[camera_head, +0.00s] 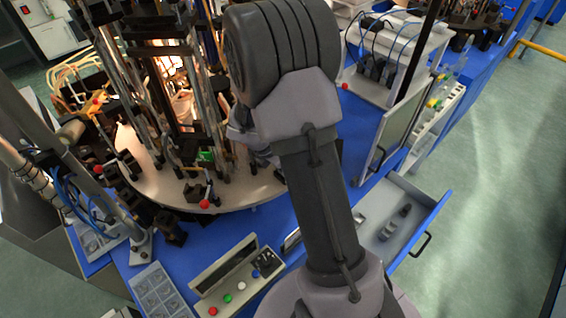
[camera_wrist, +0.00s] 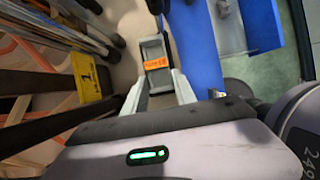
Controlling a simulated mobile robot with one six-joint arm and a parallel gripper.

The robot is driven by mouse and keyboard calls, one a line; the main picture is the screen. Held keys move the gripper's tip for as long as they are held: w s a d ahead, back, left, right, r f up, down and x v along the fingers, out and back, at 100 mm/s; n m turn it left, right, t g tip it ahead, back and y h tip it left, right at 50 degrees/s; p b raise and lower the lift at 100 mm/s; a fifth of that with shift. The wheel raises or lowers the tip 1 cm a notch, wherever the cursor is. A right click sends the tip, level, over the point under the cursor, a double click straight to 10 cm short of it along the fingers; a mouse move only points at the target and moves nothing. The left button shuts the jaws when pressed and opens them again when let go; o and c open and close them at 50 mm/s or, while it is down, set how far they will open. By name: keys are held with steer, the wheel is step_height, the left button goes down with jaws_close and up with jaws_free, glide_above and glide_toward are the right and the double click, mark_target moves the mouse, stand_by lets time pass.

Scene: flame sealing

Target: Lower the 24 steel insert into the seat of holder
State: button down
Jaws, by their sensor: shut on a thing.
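My gripper (camera_wrist: 158,84) is in the wrist view, its two pale fingers closed around a small grey piece with an orange label (camera_wrist: 157,63). I take this piece to be the steel insert; the label's writing is too small to read surely. The piece is over or near the edge of the pale round table (camera_wrist: 187,30). In the head view my own arm hides the gripper's fingertips and the insert. I cannot make out the holder's seat or tell the gap between it and the insert.
A yellow label marked 1 (camera_wrist: 87,77) and dark bars stand close left of my gripper. In the head view, the round table (camera_head: 150,190) carries several stations with rods and clamps. A control box (camera_head: 238,280) stands in front, and an open drawer (camera_head: 425,215) is at right.

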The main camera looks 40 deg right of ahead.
steer(key=shift+f+b, duration=0.4)
steer(key=shift+f, duration=0.15)
stand_by(0.4)
steer(key=c, duration=0.9)
jaws_free()
step_height(320, 180, up, 5)
steer(key=p, duration=0.4)
steer(key=shift+f+p, duration=0.15)
steer(key=shift+p, duration=0.15)
steer(key=shift+f, duration=0.1)
steer(key=p+v, duration=0.4)
steer(key=v, duration=1.3)
steer(key=shift+a+r+p, duration=0.1)
steer(key=shift+r+p, duration=0.2)
steer(key=shift+p, duration=0.1)
